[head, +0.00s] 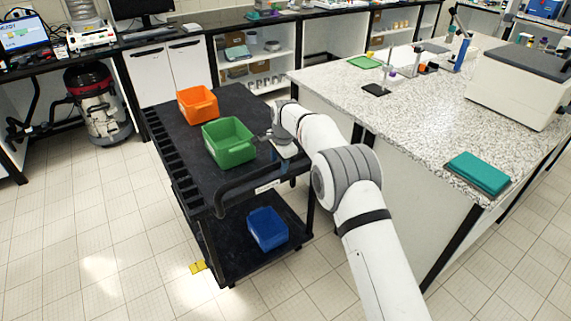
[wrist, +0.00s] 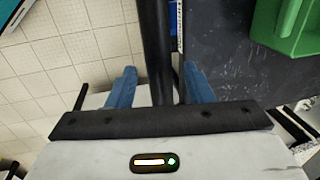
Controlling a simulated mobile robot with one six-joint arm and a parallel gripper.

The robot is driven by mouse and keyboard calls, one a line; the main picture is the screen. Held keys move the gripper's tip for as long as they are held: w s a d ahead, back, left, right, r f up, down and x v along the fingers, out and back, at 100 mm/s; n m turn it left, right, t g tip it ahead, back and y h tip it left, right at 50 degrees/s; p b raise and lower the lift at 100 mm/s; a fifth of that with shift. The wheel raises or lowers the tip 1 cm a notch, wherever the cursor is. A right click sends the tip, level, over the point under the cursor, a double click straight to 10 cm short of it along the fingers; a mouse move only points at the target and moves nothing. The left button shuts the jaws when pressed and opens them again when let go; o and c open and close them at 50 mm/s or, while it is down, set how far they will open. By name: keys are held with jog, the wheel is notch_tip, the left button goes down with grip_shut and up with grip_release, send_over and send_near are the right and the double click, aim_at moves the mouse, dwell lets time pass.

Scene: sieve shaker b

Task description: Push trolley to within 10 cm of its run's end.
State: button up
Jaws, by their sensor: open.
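The trolley (head: 240,100) is black with two shelves and stands on the tiled floor beside the speckled bench. Its black handle bar (head: 232,192) runs along the near end and also shows in the wrist view (wrist: 156,40). My gripper (head: 284,150) is at the right part of this near end. In the wrist view my gripper (wrist: 159,70) is open, with one blue finger on each side of the bar and visible gaps to it. The trolley's top shelf (wrist: 225,75) lies to the right there. The run's end is not marked visibly.
An orange bin (head: 198,105) and a green bin (head: 229,142) sit on the top shelf, a blue bin (head: 268,229) on the lower. Cabinets (head: 172,68) and a vacuum cleaner (head: 98,105) stand beyond. Floor at left is clear.

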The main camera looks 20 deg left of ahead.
notch_tip(320, 180, up, 7)
jog(key=d+b, duration=0.1)
jog(key=shift+s+r, duration=0.15)
jog(key=shift+s, duration=0.3)
jog(key=shift+d, duration=0.1)
